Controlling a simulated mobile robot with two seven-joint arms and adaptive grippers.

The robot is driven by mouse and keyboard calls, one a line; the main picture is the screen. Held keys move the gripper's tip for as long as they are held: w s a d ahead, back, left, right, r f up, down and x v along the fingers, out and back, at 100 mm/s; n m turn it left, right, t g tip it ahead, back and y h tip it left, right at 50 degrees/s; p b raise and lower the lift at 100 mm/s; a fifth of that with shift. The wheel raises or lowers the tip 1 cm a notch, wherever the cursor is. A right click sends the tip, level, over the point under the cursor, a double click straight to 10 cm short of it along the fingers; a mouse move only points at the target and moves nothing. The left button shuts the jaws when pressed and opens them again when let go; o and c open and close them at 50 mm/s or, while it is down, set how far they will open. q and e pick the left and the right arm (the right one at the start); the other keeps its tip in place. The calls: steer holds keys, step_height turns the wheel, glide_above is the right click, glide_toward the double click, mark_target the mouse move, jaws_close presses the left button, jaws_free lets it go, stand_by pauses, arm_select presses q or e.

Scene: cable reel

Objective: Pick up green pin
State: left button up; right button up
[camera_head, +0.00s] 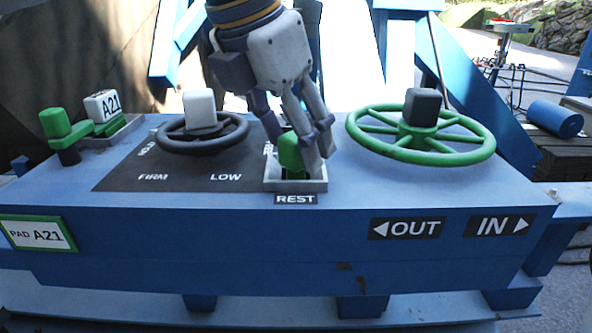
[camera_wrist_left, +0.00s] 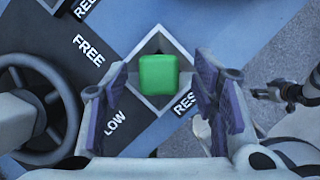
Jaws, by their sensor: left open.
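A green pin (camera_head: 291,152) stands in a square, light-rimmed holder (camera_head: 297,186) marked REST on the blue console. Its square top (camera_wrist_left: 158,74) shows in the left wrist view, between my fingers. My left gripper (camera_head: 297,145) points down over the holder from above. Its fingers are open on either side of the pin in the wrist view (camera_wrist_left: 163,100), with gaps between them and the pin.
A dark handwheel (camera_head: 203,142) with a white knob is left of the holder, and a green handwheel (camera_head: 420,148) with a dark knob is right. A green lever-like piece (camera_head: 62,128) and a white A21 block (camera_head: 102,104) stand far left. The console's front strip is clear.

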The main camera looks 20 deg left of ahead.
arm_select(q)
steer(key=shift+w+d+f, duration=0.1)
steer(key=shift+w+f, duration=0.2)
steer(key=shift+f, duration=0.25)
jaws_close()
steer(key=shift+r, duration=0.1)
step_height(320, 180, up, 18)
